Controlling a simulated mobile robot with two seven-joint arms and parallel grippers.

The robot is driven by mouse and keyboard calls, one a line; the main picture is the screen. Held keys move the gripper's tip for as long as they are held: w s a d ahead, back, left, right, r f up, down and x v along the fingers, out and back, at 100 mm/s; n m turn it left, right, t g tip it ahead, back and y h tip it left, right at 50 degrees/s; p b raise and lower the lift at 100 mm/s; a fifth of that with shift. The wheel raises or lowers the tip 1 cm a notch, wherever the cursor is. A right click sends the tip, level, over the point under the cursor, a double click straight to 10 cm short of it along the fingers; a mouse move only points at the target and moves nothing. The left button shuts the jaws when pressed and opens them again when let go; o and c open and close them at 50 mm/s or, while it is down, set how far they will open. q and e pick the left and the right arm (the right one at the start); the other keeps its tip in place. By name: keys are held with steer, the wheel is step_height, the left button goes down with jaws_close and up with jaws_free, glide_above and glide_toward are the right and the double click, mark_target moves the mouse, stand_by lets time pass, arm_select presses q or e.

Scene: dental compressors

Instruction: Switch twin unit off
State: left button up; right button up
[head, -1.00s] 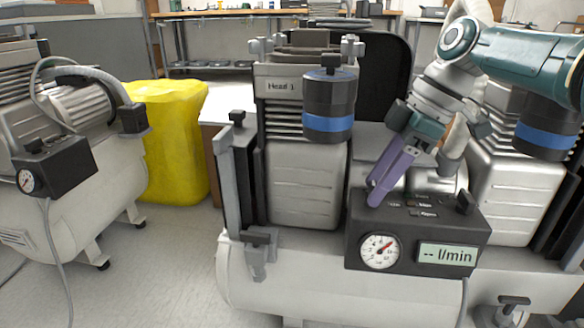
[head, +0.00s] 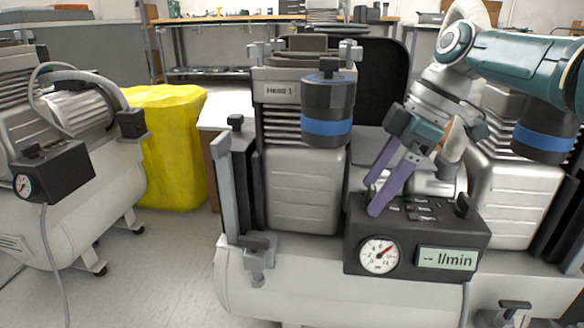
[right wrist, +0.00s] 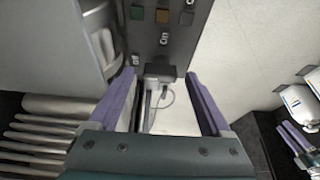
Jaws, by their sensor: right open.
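The twin unit is a pale compressor (head: 290,285) with two ribbed silver heads, the left one labelled "Head 1". Its black control box (head: 362,240) carries a round gauge (head: 380,255), a display (head: 447,259) reading "-- l/min", and small buttons on top. My right gripper (head: 370,198) is open, pointing down over the box's left end. In the right wrist view, a black switch-like block (right wrist: 160,72) lies between and beyond the open fingertips, with no visible contact. Purple fingers at that view's right edge look like my left gripper (right wrist: 298,140); their opening is unclear.
A second compressor (head: 70,215) with its own gauge box (head: 52,170) stands at the left. Black lever-like parts (head: 465,204) rise from the box's right end. Open floor lies between the compressors.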

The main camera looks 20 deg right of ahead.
steer(key=p+v, duration=0.6)
steer(key=v, duration=0.4)
steer(key=s+a+r+m+h+p, duration=0.1)
steer(key=s+a+r+p, duration=0.5)
steer(key=p, duration=0.5)
steer(key=s+a+r+m+h+p, duration=0.15)
steer(key=s+r+p, duration=0.35)
steer(key=r+p, duration=0.5)
steer(key=s+a+r+m+p, duration=0.2)
steer(key=s+a+r+p, duration=0.3)
steer(key=p, duration=0.8)
steer(key=s+a+r+m+t+h+p, duration=0.1)
steer(key=s+r+m+p, duration=0.3)
steer(key=r+p, duration=0.65)
steer(key=s+r+m+p, duration=0.2)
steer(key=s+r+p, duration=0.5)
steer(key=r, duration=0.6)
step_height(320, 180, up, 34)
steer(key=w+p, duration=0.1)
steer(key=p, duration=3.4)
steer(key=shift+w+a+n, duration=0.2)
steer(key=shift+w+n, duration=0.15)
